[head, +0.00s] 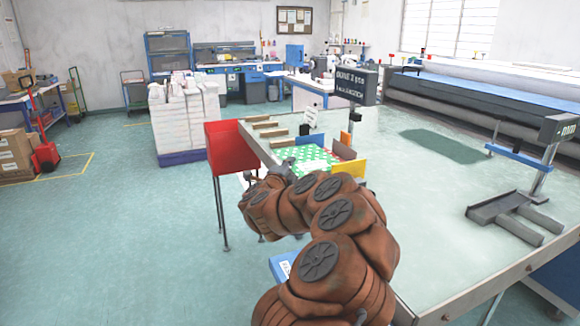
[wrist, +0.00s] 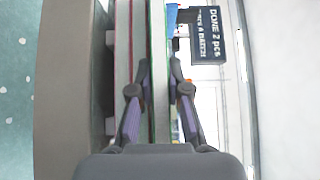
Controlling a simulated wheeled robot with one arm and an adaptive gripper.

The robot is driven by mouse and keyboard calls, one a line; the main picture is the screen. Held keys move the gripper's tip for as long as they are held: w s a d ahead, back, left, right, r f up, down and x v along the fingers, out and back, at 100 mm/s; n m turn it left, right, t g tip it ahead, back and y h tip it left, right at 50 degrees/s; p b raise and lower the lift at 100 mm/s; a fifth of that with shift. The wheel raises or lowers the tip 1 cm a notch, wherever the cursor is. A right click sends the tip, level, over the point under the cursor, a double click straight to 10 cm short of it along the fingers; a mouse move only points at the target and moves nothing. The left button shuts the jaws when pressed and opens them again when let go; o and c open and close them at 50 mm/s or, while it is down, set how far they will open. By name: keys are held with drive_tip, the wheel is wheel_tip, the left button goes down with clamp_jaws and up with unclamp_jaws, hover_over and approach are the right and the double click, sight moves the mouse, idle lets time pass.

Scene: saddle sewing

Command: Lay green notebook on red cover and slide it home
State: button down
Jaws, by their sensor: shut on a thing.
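A green notebook with a white pattern (head: 312,158) shows just beyond my gripper on the near-left part of the big table in the head view. In the wrist view, a thin upright edge with green sides (wrist: 159,100) runs between my two fingers, and I take it for the green notebook. My gripper (wrist: 161,66) is shut on it. A second edge with a thin red line (wrist: 130,50) stands just left of the fingers; I cannot tell whether it is the red cover. My arm hides part of this area in the head view.
A red bin (head: 228,147) stands at the table's left edge, beside several tan blocks (head: 266,132). A yellow plate (head: 352,168) and a brown plate (head: 343,149) stand close right of the notebook. A dark sign (head: 355,84) rises behind. The table's middle is mostly clear.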

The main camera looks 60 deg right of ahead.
drive_tip(key=shift+f+b, duration=0.25)
drive_tip(key=shift+b, duration=0.15)
idle(0.6)
drive_tip(key=c, duration=1.1)
unclamp_jaws()
drive_tip(key=shift+o, duration=0.2)
drive_tip(key=shift+f+b, duration=0.2)
drive_tip(key=shift+b, duration=0.2)
drive_tip(key=w+a+p, duration=0.1)
drive_tip(key=w+a, duration=0.4)
drive_tip(key=a, duration=0.3)
drive_tip(key=shift+w+a, duration=0.15)
drive_tip(key=shift+w, duration=0.1)
idle(0.8)
drive_tip(key=shift+w+a, duration=0.1)
idle(0.5)
